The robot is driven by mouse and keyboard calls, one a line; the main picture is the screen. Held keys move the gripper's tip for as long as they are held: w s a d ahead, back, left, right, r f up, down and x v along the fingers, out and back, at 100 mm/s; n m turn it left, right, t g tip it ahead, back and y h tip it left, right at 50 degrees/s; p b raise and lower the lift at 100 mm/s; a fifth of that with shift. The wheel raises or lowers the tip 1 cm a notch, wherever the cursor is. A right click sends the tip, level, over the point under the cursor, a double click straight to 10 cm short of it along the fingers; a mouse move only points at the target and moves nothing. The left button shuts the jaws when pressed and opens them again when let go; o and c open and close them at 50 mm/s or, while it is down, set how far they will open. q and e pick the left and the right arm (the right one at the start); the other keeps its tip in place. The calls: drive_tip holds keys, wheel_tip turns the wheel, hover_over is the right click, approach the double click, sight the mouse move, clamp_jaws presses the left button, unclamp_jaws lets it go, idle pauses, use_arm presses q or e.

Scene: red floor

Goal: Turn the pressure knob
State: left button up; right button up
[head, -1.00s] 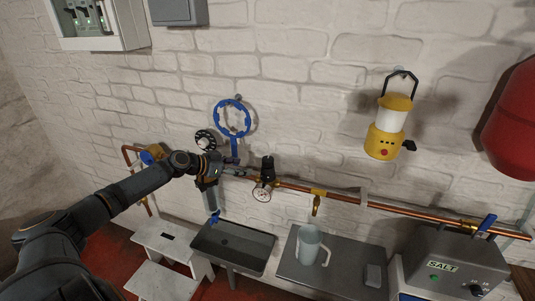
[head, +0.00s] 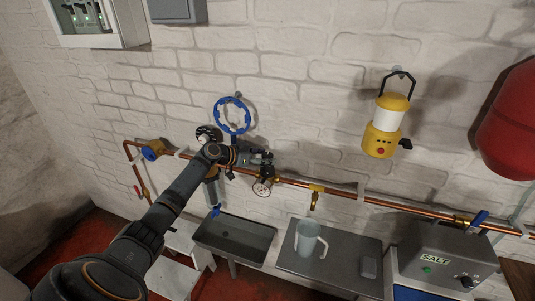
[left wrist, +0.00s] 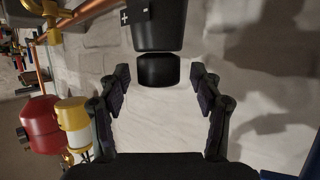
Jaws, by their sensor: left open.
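The black pressure knob (left wrist: 158,30) shows at the top middle of the left wrist view, with a white plus mark at its edge. Its narrower black end (left wrist: 158,70) reaches to the gap between my fingertips. My left gripper (left wrist: 162,88) is open, one finger to each side of that end, with no clear contact. In the head view my left gripper (head: 262,157) is at the knob and mostly hides it. The round pressure gauge (head: 262,188) shows just below, on the copper pipe (head: 340,195). My right gripper is not in view.
A yellow lantern (head: 381,142) and a red tank (head: 515,125) are to the right. Below are a dark sink (head: 235,238), a pitcher (head: 308,240) and a grey SALT box (head: 445,255).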

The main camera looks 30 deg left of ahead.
use_arm(q)
drive_tip(key=shift+w+d+f, duration=0.3)
drive_tip(key=shift+w+d, duration=0.05)
drive_tip(key=shift+w, duration=0.2)
